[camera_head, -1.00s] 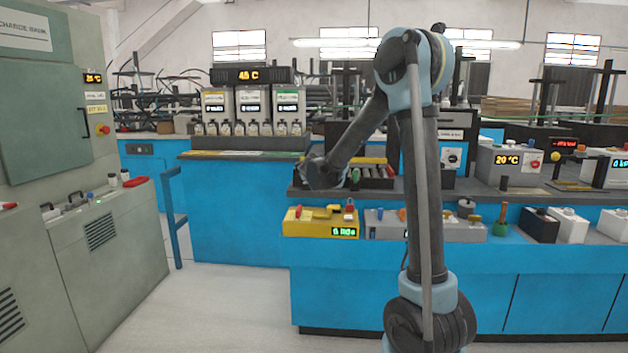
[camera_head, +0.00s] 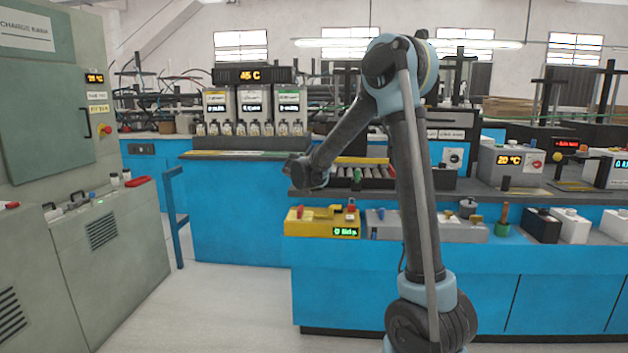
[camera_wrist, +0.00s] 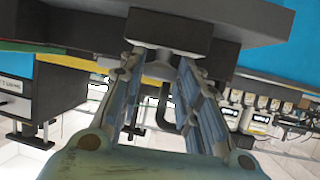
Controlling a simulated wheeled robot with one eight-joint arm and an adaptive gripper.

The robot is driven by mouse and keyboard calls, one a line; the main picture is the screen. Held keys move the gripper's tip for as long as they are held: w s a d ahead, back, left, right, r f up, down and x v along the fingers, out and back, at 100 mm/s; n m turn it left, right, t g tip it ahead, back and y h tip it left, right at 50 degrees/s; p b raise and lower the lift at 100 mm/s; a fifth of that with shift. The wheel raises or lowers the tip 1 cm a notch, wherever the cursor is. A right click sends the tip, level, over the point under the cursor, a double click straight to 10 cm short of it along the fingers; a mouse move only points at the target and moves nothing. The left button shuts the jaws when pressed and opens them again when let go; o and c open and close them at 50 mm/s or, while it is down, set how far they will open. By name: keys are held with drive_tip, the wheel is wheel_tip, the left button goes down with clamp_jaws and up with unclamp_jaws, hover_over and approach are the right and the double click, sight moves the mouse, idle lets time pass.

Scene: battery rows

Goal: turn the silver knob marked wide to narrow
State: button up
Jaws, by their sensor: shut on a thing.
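My gripper (camera_wrist: 163,66) shows in the wrist view with its two blue-grey fingers closing in on a small grey piece (camera_wrist: 158,56) under a dark block (camera_wrist: 168,24). This piece seems to be the silver knob, but the fingertips partly cover it and no wide or narrow marking can be read. In the head view, my gripper (camera_head: 299,172) is at the left end of the dark bench top, beside the row of grey cells. The knob cannot be made out there.
A tray of grey cells (camera_head: 374,172) lies to the right of my gripper. A yellow device (camera_head: 318,218) with a green display sits below on a lower ledge. Bottles (camera_head: 255,129) stand on the far counter. The floor (camera_head: 225,300) at the front left is clear.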

drive_tip(key=o, duration=0.8)
drive_tip(key=shift+c, duration=0.2)
drive_tip(key=v, duration=1.1)
drive_tip(key=shift+s, duration=0.4)
